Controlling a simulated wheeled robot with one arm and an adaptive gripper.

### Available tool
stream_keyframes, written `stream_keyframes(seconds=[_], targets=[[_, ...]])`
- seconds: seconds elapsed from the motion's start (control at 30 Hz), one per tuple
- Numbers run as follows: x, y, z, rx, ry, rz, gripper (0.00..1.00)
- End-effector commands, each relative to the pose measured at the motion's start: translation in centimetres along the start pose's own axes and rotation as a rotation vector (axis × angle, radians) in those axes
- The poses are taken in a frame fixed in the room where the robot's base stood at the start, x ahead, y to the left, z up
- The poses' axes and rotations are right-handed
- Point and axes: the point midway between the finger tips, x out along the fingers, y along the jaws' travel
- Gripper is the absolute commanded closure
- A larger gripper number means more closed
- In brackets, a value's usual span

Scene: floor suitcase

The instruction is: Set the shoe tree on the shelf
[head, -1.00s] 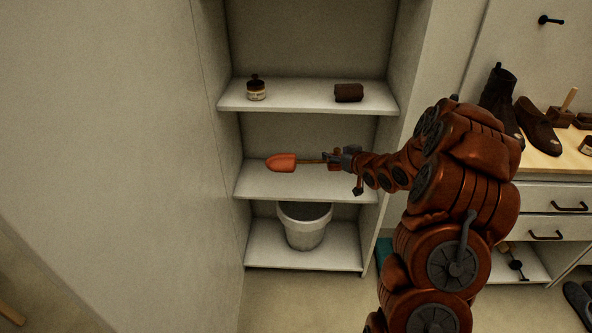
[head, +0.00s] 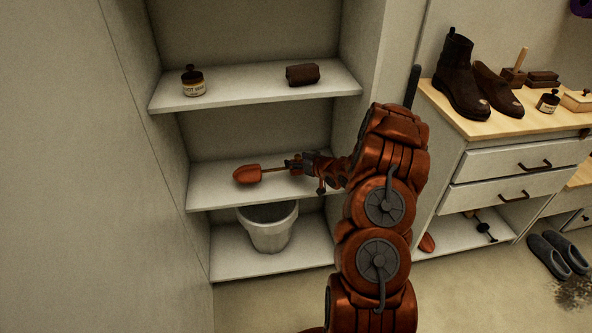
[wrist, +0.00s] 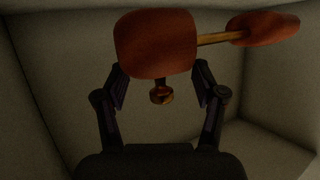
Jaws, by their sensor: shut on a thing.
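The shoe tree has an orange-red toe piece (head: 247,175), a thin rod and a heel block. In the head view it is at the middle shelf (head: 222,195) of the cabinet, toe to the left; I cannot tell whether it touches the board. My gripper (head: 303,164) is shut on its heel end. In the wrist view the heel block (wrist: 155,45) is between the fingers of my gripper (wrist: 159,78), with a brass knob below it. The rod runs right to the toe (wrist: 265,25).
The top shelf (head: 240,92) holds a jar (head: 193,82) and a brown block (head: 303,74). A bucket (head: 268,232) stands on the lowest shelf. A bench (head: 455,105) with boots, brushes and drawers is to the right. Grey slippers (head: 558,255) lie on the floor.

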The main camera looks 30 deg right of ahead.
Motion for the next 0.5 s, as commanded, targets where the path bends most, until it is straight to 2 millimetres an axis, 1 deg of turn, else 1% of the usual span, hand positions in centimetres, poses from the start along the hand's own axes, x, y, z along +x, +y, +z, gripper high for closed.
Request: stream_keyframes(seconds=[0.13, 0.3, 0.4, 0.5], targets=[[0.5, -0.1, 1.0, 0.001, -0.001, -0.002, 0.78], [1.4, 0.0, 3.1, 0.0, -0.002, -0.003, 0.78], [1.6, 0.1, 3.6, -0.001, 0.0, -0.002, 0.78], [1.6, 0.1, 3.7, -0.002, 0.001, -0.002, 0.78]])
